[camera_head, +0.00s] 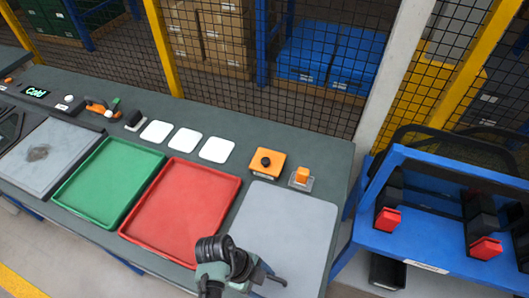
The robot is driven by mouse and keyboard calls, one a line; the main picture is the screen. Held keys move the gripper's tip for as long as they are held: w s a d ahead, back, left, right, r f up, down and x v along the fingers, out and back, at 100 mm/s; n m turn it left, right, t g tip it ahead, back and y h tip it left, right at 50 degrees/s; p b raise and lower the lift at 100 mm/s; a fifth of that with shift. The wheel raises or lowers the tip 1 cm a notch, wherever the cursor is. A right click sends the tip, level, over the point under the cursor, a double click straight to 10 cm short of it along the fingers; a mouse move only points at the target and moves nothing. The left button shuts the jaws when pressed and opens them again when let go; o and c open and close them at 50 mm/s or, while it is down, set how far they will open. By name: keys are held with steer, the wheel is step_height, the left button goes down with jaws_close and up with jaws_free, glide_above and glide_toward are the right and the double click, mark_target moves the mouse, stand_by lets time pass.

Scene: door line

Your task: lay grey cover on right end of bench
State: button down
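A flat light grey panel (300,222) with rounded corners lies on the right end of the dark bench (335,157), right of the red tray. It looks like the grey cover, but I cannot tell for sure. My gripper (274,281) is over the panel's lower left part, near the bench's front edge. My arm hides some of the panel there. I cannot tell whether the gripper touches the panel, or whether its fingers are open or shut.
A red tray (180,212) and a green tray (108,183) lie left of the panel. An orange block with a black knob (266,162) and a smaller orange piece (301,176) stand behind it. A blue rack (420,245) stands beyond the bench's right end.

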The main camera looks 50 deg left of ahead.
mark_target(264, 286)
steer(key=shift+w+f, duration=0.1)
steer(key=shift+f, duration=1.5)
steer(key=shift+f, duration=0.2)
jaws_free()
steer(key=shift+r, duration=0.15)
steer(key=shift+r, duration=0.2)
steer(key=v, duration=1.1)
steer(key=shift+s+r+b, duration=0.2)
steer(key=shift+r+b, duration=0.1)
steer(key=shift+r, duration=0.05)
